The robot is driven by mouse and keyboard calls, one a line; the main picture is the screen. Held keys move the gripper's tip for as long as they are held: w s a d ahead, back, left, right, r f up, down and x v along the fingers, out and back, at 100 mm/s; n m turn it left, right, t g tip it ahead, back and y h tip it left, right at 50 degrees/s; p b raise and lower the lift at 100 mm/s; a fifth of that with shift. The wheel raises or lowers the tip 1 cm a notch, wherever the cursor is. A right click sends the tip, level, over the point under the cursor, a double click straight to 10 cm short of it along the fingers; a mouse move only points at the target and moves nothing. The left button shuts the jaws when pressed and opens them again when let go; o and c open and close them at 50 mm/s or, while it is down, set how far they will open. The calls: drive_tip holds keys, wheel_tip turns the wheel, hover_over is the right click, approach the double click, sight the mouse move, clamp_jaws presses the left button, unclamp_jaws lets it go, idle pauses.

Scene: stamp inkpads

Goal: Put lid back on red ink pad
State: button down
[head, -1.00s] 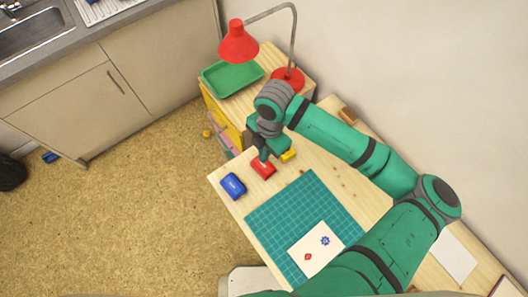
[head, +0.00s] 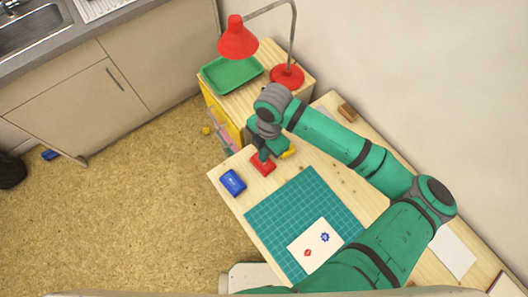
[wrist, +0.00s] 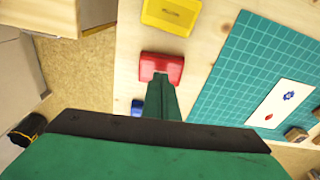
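The red ink pad (head: 262,166) lies on the wooden desk near its left corner, between the blue and yellow pads. My gripper (head: 265,155) points down at it, with the fingertips at its top. In the wrist view, the red ink pad (wrist: 149,64) shows a plain red outer face, and the fingers of my gripper (wrist: 161,80) end against it. The fingers overlap into one narrow shape, so their gap is hidden. I cannot make out a separate lid or tell whether a lid is between the fingertips.
A blue pad (head: 233,183) and a yellow pad (head: 288,152) lie on either side. A teal cutting mat (head: 272,214) with a stamped white card (head: 315,246) lies in front. A red lamp (head: 238,40) and green tray (head: 230,77) stand on the cabinet behind.

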drive_tip(key=shift+f, duration=0.85)
drive_tip(key=shift+w, duration=0.1)
wheel_tip(320, 180, up, 7)
idle(1.3)
idle(0.5)
